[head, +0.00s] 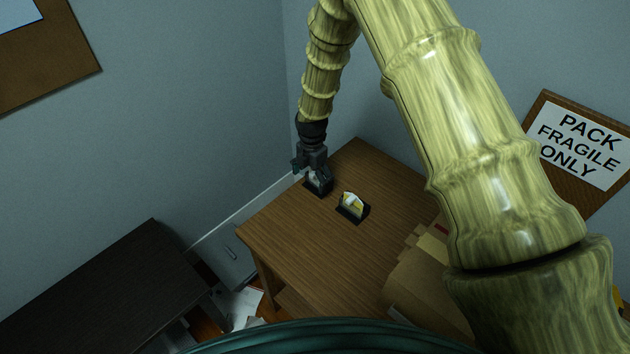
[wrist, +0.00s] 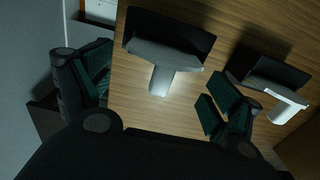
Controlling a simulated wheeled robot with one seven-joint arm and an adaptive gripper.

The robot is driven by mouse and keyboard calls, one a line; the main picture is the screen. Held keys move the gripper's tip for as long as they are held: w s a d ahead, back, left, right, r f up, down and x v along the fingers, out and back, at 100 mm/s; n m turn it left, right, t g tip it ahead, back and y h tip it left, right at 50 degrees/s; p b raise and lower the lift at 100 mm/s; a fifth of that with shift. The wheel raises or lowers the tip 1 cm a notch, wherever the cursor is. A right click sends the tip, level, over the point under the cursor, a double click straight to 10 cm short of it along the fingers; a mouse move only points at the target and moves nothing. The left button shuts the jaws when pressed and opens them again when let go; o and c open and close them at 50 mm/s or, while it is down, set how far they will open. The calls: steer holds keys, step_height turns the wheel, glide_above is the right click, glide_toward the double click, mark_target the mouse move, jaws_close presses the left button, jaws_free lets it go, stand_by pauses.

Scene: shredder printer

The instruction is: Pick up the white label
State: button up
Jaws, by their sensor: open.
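My gripper (head: 311,170) is open above the far left part of the wooden table, right over a small black holder (head: 319,187). A pale white label (head: 313,177) shows in that holder, partly hidden by the fingers. In the wrist view, the two dark green-padded fingers of my gripper (wrist: 160,95) stand apart, with the pale label (wrist: 162,79) between them in the picture. The label stands out from its black holder (wrist: 170,30). No contact between fingers and label is visible.
A second black holder (head: 352,214) with a white and yellow piece (head: 353,202) stands close by to the right; it shows near the right finger in the wrist view (wrist: 270,72). Cardboard boxes (head: 425,280) crowd the table's near right side. The table's (head: 290,235) left front is clear.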

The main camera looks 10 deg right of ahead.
steer(key=c, duration=0.9)
steer(key=shift+r, duration=0.15)
